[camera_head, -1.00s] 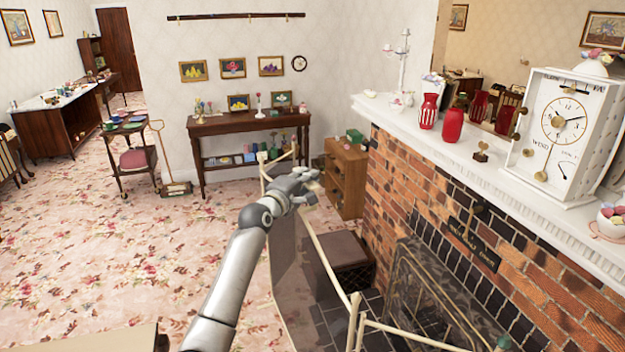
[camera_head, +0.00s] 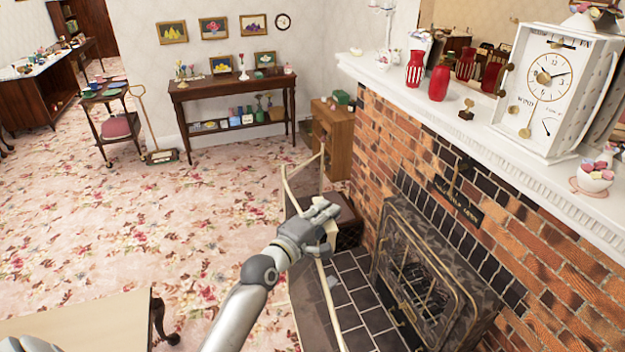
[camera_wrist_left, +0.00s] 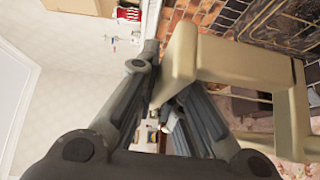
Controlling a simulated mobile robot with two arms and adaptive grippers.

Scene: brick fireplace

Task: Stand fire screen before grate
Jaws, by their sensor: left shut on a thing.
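The fire screen has a cream frame (camera_head: 331,297) with see-through dark panels. It stands along the left edge of the dark tiled hearth, seen nearly edge-on in the head view. My left gripper (camera_head: 328,222) is shut on the top of its frame. In the left wrist view, a cream piece of the screen frame (camera_wrist_left: 181,62) sits between the fingers of my left gripper (camera_wrist_left: 166,88). The grate (camera_head: 425,280), dark with brass trim, is in the brick fireplace to the right of the screen. The screen's lower part is partly hidden by my arm. My right gripper is not in view.
A dark box-like stool (camera_head: 346,222) stands on the hearth just behind the screen. A white mantel (camera_head: 480,125) with vases and a clock overhangs the right side. A pale table (camera_head: 85,330) is at lower left. Flowered carpet (camera_head: 140,230) lies open on the left.

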